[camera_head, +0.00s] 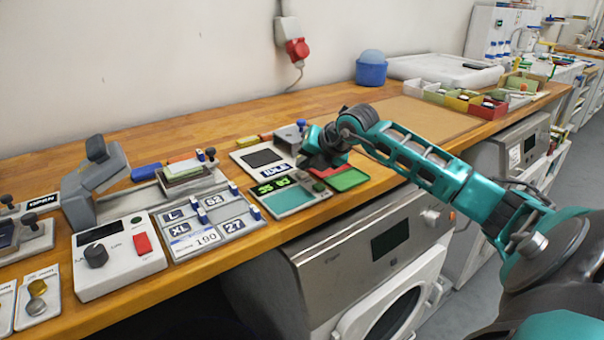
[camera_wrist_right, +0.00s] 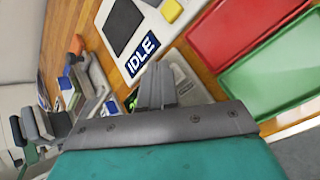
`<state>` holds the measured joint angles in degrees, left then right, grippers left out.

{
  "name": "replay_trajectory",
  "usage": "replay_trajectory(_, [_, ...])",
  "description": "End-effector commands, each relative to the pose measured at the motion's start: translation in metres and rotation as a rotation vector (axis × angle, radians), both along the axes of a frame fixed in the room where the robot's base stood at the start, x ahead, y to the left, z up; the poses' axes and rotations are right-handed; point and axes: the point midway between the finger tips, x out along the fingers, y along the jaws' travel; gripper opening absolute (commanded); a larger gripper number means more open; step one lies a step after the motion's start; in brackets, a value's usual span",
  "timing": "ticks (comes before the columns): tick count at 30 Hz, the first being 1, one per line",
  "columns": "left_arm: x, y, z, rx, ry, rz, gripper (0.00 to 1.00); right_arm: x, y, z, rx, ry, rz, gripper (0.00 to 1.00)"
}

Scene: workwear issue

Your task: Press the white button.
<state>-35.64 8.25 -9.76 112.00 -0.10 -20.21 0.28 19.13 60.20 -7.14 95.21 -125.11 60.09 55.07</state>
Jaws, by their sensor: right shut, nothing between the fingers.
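A white panel with a black screen and an IDLE label (camera_head: 277,178) lies on the wooden bench, and it also shows in the right wrist view (camera_wrist_right: 142,52). In the wrist view a yellow button (camera_wrist_right: 171,11) sits on this panel. In the head view my right gripper and wrist hide that part of the panel. My right gripper (camera_wrist_right: 156,86) is shut and empty, its fingertips close to the IDLE label. I cannot tell whether it touches anything. My left gripper is out of view.
A red tray (camera_wrist_right: 235,22) and a green tray (camera_wrist_right: 284,72) lie beside the panel. A board with number tiles (camera_head: 210,225) and a white device with a red switch (camera_head: 118,258) stand to the left.

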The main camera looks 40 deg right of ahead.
Motion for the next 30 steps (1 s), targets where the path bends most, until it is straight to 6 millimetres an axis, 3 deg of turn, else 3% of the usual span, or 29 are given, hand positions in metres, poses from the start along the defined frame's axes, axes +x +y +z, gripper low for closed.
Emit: replay_trajectory(30, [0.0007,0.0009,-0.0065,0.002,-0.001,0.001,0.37,-0.0003,0.0001,-0.0088,0.000,0.003,0.000,0.00])
